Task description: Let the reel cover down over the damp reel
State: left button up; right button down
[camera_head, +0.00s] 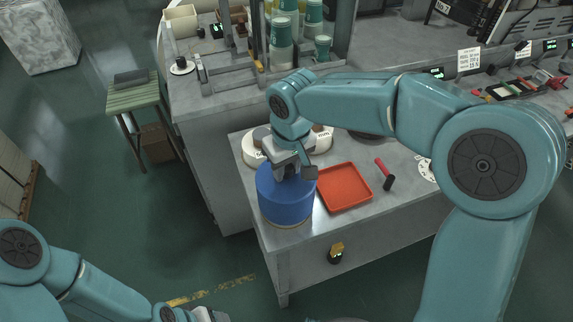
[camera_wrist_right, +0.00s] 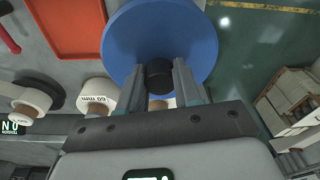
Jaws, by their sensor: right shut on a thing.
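The reel cover (camera_head: 286,200) is a blue drum near the left front corner of the grey bench. It looks upright. My right gripper (camera_head: 290,171) is above it, shut on its knob. In the right wrist view the gripper's fingers close on the black knob (camera_wrist_right: 160,76) at the middle of the blue cover (camera_wrist_right: 190,28). A thin pale tan edge (camera_head: 290,226) shows under the cover's lower rim; the rest of the damp reel is hidden. I cannot tell whether the cover touches the bench. My left gripper (camera_head: 208,315) is partly cut off at the bottom edge, away from the bench.
A red tray (camera_head: 344,187) lies close to the cover's right side, with a red-handled tool (camera_head: 385,175) beyond it. White reels (camera_head: 253,150) stand behind the cover; they also show in the wrist view (camera_wrist_right: 94,97). Open floor lies left of the bench.

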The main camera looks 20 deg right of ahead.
jog(key=shift+f+b, duration=1.1)
jog(key=shift+f, duration=0.35)
dwell(0.5)
jog(key=shift+c, duration=1.1)
grip_release()
jog(key=shift+r, duration=0.1)
notch_tip(320, 180, up, 8)
jog(key=p, duration=0.6)
jog(key=shift+s, duration=0.15)
